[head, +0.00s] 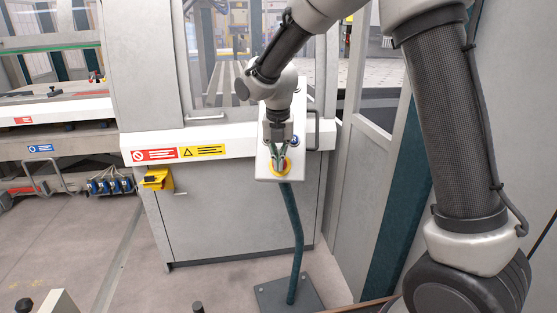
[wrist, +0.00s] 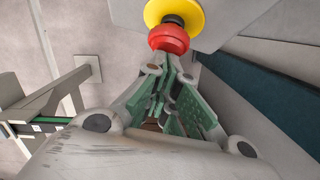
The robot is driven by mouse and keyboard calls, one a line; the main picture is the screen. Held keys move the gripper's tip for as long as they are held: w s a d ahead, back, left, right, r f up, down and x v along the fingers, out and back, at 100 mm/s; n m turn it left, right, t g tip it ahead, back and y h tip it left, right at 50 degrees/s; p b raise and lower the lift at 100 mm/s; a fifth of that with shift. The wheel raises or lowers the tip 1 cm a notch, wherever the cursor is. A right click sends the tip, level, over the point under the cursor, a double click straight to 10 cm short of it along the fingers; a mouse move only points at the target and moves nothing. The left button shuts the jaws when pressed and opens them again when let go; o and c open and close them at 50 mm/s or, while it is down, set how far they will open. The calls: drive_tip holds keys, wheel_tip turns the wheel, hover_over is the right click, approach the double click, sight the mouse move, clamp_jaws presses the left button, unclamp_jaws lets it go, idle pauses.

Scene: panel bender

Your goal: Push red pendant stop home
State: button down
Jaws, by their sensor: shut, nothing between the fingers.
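The red pendant stop (wrist: 169,39) is a round mushroom button on a yellow collar (wrist: 178,12). It sits on the face of a pale pendant box (head: 262,172) on a dark green post. My gripper (head: 280,158) is in front of the box, its fingers over the stop. In the head view the fingers partly hide the red head, and the yellow collar (head: 286,170) shows around it. In the wrist view my gripper (wrist: 172,66) is shut and empty, its tips close by the red head's lower edge. I cannot tell whether they touch it.
A blue button (head: 295,141) is beside my gripper on the box. The grey machine cabinet (head: 225,215) stands behind, with a handle (head: 317,130) at its right. The post's foot plate (head: 290,292) is on the floor. A yellow pedal-like box (head: 158,180) is at left.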

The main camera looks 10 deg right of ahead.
drive_tip(key=shift+w+d+f, duration=0.2)
drive_tip(key=shift+w+f, duration=0.3)
drive_tip(key=shift+w, duration=0.05)
